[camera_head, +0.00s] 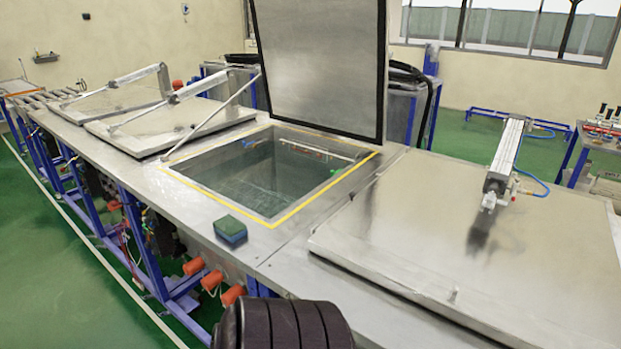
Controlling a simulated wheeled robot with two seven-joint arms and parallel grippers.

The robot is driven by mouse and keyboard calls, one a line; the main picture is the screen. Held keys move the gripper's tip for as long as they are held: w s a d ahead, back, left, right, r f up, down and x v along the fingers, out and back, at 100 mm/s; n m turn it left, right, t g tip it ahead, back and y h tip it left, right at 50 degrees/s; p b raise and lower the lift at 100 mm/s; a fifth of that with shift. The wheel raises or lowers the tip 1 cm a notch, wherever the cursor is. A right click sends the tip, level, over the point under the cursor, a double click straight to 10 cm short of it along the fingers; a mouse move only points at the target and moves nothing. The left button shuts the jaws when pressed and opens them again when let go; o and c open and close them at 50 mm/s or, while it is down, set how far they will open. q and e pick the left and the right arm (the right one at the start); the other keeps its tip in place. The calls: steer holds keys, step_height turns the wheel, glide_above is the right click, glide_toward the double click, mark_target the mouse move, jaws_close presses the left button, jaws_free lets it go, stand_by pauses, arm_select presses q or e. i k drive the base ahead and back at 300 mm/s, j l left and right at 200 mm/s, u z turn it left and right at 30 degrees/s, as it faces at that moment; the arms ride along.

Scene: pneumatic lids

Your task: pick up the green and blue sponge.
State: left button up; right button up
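The green and blue sponge (230,231) is a small block, green on top and blue below. It lies flat on the metal counter (180,205), close to its front edge. It sits just outside the yellow-taped front rim of the open tank (262,192). Nothing covers the sponge. Neither of my grippers can be made out in the head view.
A raised lid (320,65) stands upright behind the tank. Closed lids lie left (165,125) and right (490,240), the right one with a pneumatic cylinder (505,155) on top. Orange-red fittings (212,280) stick out below the front edge. Green floor is clear at left.

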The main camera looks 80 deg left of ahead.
mark_target(229, 228)
steer(key=u, duration=3.1)
steer(key=i+j, duration=0.6)
